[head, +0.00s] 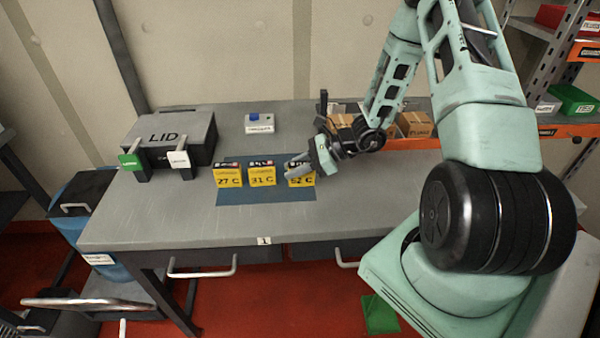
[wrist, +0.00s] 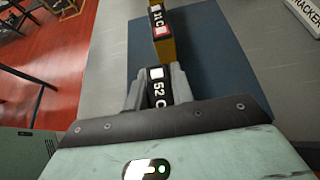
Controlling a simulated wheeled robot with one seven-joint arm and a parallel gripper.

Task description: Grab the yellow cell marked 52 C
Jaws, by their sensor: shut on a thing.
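The yellow cell marked 52 C (head: 302,182) stands upright at the right end of a row on the blue mat (head: 240,202). My gripper (head: 300,167) is at this cell, partly covering its top in the head view. In the wrist view my gripper (wrist: 157,92) has a finger on each side of the 52 C cell (wrist: 159,90) and is shut on it. The cell's dark top with its white label shows between the fingers; its lower part is hidden there. I cannot tell whether it is clear of the mat.
Yellow cells marked 31 C (head: 262,177) and 27 C (head: 228,178) stand to the left on the mat. A dark box labelled LID (head: 168,138) is at the table's left. A small white block with a blue top (head: 259,123) sits behind the cells. Orange shelving (head: 545,131) stands at right.

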